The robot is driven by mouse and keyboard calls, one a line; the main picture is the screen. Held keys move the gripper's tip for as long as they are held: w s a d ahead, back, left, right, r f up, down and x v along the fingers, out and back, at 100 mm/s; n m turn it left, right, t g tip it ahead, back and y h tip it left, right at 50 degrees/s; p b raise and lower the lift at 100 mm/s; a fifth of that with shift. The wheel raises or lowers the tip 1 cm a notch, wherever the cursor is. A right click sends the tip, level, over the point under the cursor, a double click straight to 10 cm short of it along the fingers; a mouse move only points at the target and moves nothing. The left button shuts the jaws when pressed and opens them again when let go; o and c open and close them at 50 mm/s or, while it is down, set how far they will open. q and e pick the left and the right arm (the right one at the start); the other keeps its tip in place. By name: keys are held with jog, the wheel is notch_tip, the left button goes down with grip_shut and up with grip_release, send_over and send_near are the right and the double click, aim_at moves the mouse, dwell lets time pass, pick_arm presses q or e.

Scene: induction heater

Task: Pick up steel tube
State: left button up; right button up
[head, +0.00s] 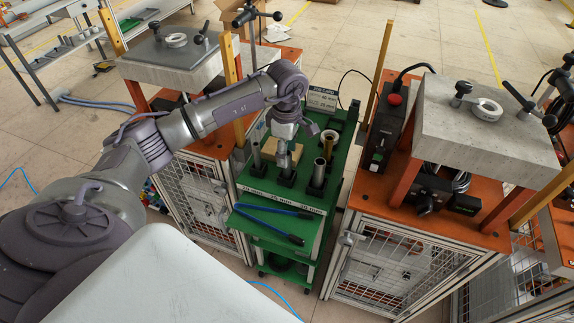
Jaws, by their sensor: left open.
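Several grey steel tubes stand upright in black holders on the green cart (245,186). One tube (257,156) is at the left, one (283,163) is in the middle, and one (318,174) is at the right. My left gripper (284,141) points down from above, over the middle tube. It is open. Its fingers are small and partly hidden by the wrist, so I cannot tell whether they touch the tube or stand around it. My right gripper is not in view.
Blue-handled tongs (268,212) lie in front. Orange machine stations with a left plate (160,68) and right block (455,135) flank the cart.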

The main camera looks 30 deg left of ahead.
aim_at(287, 172)
pick_arm(q)
jog(key=shift+d+f+p, duration=0.1)
jog(key=shift+f+p, duration=0.85)
jog(key=shift+f, duration=2)
grip_shut()
